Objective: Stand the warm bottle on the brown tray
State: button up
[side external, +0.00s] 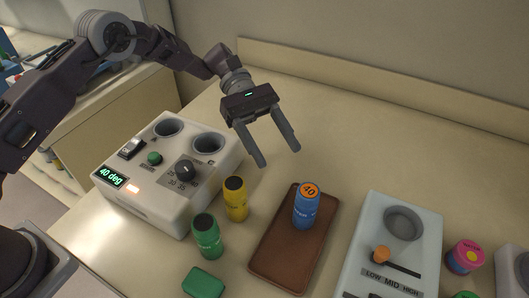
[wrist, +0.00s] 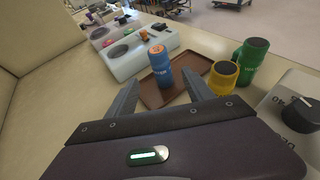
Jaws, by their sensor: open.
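A blue bottle (side external: 305,207) with an orange cap marked 40 stands upright on the brown tray (side external: 268,258), toward its far end. The blue bottle also shows in the wrist view (wrist: 159,68), upright on the tray (wrist: 192,65). My gripper (side external: 270,158) is open and empty, above and behind the bottle, apart from it. In the wrist view the fingers (wrist: 160,92) point toward the bottle. The white warmer (side external: 140,190) at left has two round wells (side external: 208,143), which look empty. Its green display reads 40 deg.
A yellow bottle (side external: 235,200) and a green bottle (side external: 207,237) stand between the warmer and the tray. A pale unit with a LOW MID HIGH lever (side external: 400,255) stands right of the tray, with a pink jar (side external: 465,257) beyond. The back of the counter is clear.

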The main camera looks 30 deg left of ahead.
jog(key=s+a+r+m+t+y, duration=0.6)
jog(key=s+a+r, duration=0.4)
jog(key=s+r, duration=0.3)
jog(key=s+a+m+t+y, duration=0.5)
jog(key=s+a+t, duration=0.1)
jog(key=s+a, duration=0.6)
jog(key=shift+s+a+r+m+t+y, duration=0.15)
jog(key=shift+s+r+m+t+y, duration=0.15)
jog(key=shift+s, duration=0.55)
